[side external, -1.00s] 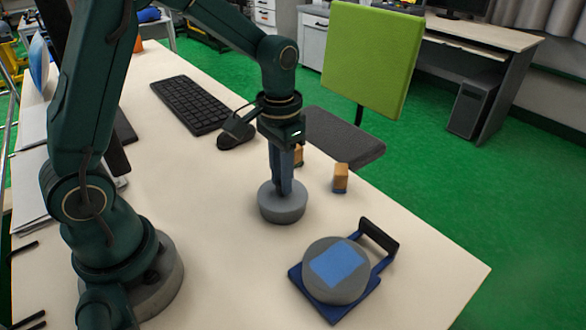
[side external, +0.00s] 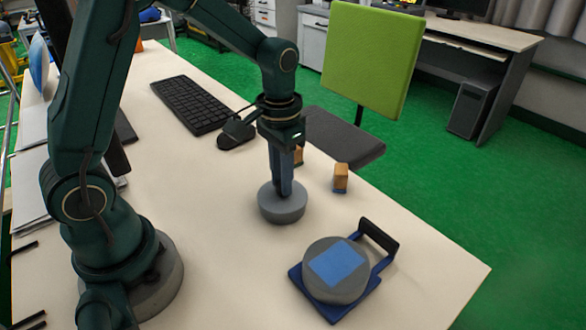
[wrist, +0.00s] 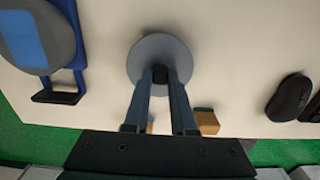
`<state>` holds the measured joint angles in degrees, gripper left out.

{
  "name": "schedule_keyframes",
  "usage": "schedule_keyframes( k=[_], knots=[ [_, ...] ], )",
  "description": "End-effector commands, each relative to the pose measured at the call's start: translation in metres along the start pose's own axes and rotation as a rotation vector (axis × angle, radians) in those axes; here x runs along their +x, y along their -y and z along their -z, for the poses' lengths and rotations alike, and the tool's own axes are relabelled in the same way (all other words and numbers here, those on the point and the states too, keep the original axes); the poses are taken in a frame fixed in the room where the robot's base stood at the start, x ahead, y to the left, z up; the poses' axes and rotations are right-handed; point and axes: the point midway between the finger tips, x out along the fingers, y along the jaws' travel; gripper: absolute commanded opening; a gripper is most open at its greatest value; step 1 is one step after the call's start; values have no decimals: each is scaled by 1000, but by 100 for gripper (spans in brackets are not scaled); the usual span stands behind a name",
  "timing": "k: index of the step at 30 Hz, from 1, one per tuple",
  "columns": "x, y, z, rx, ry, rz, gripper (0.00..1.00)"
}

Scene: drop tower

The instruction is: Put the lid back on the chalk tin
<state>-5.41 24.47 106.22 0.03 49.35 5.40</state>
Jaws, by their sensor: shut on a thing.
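A round grey lid (side external: 282,211) with a dark knob lies flat on the table, beneath my gripper (side external: 283,188). In the wrist view, the lid (wrist: 153,48) shows as a pale disc and my gripper (wrist: 160,75) has its two blue fingers on either side of the dark knob, shut on it. The lid looks to be still resting on the table. The grey round tin (side external: 333,292) with a blue square on top stands to the right and nearer the side camera, on a blue holder (side external: 327,312) with a black handle. The tin is partly cut off in the wrist view.
Two small wooden blocks stand behind the lid: one (side external: 341,177) to its right, the other (side external: 299,155) partly behind my gripper. A keyboard (side external: 190,104) and mouse (side external: 236,134) lie farther back. The table between lid and tin is clear.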

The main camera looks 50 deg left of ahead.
Motion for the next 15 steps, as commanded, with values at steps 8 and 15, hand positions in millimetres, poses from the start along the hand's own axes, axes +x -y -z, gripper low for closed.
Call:
schedule_keyframes(
  k=[8,15],
  knots=[
    [0,0,0,0,0,0,0],
    [0,0,0,0,0,0,51]
  ],
)
